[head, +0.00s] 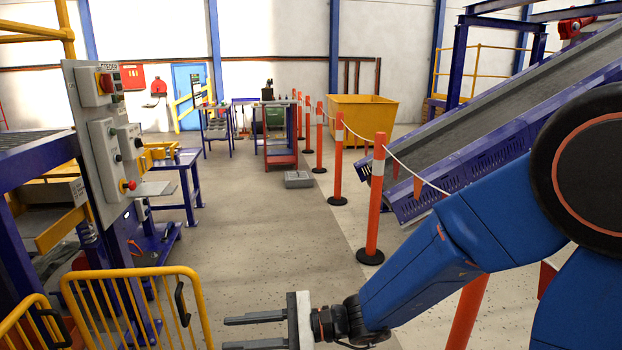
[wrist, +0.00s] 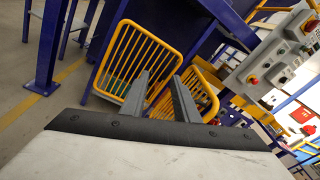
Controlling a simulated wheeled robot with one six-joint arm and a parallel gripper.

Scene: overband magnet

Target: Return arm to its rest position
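My blue arm (head: 425,268) reaches in from the right in the head view and is stretched out toward the left. My gripper (head: 226,333) is at the bottom middle of the head view, its two grey fingers pointing left with a gap between them. In the wrist view my gripper (wrist: 158,94) shows both fingers apart with nothing between them. Beyond the fingers stand yellow barred gates (wrist: 128,62). The gripper touches nothing that I can see.
The yellow gates (head: 128,275) and a control panel (head: 105,140) stand at left. Orange posts (head: 374,205) with a white chain run along the right, before an inclined conveyor (head: 500,110). A yellow skip (head: 362,118) stands behind. The floor aisle (head: 265,225) is mostly clear.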

